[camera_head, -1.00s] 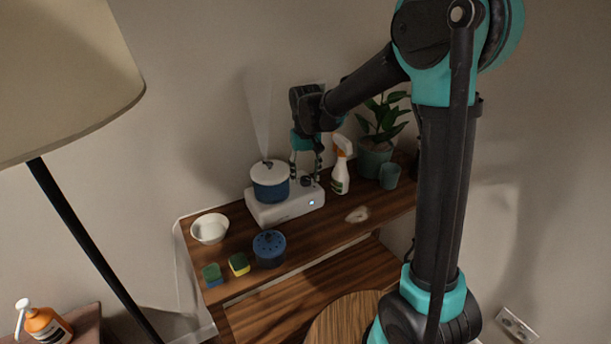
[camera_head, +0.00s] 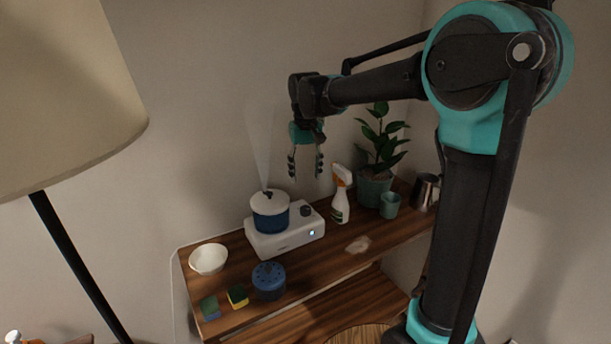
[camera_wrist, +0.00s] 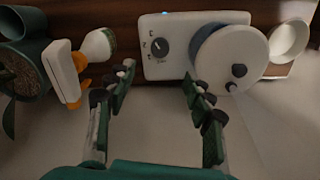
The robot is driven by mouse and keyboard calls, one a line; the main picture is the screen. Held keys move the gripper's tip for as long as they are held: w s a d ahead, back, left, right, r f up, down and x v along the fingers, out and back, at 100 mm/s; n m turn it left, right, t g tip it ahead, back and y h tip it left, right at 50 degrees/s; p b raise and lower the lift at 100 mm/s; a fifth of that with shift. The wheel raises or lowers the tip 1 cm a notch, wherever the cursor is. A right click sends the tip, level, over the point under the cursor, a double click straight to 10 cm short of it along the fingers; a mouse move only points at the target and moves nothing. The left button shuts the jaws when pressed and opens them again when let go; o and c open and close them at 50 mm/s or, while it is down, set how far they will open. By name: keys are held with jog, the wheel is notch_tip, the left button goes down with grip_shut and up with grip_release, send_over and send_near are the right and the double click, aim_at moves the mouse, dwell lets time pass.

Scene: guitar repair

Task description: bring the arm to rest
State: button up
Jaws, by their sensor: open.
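My gripper (camera_head: 306,167) hangs in the air above the white hot plate (camera_head: 309,232), fingers pointing down, open and empty. It also shows in the wrist view (camera_wrist: 155,90), with nothing between its fingers. My arm reaches across from the right, above the shelf. The hot plate carries a blue pot (camera_head: 271,219) with a white lid, and pale steam rises from it. The hot plate's dark knob (camera_wrist: 160,48) shows in the wrist view, and a small blue light glows at its front.
A spray bottle (camera_head: 341,196), a potted plant (camera_head: 375,187), a teal cup (camera_head: 389,206) and a metal jug (camera_head: 426,191) stand right of the hot plate. A white bowl (camera_head: 208,259), two sponges (camera_head: 237,297) and a blue round container (camera_head: 268,281) are left and front. A lamp (camera_head: 62,95) stands at left.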

jog(key=s+d+f+m+t, duration=0.1)
jog(key=s+d+f+t, duration=0.1)
jog(key=s+d+f, duration=0.7)
jog(key=s+d+f+m+t, duration=0.2)
jog(key=s+d+f, duration=0.7)
jog(key=d, duration=0.6)
jog(key=shift+s+m, duration=0.3)
jog(key=shift+s, duration=0.55)
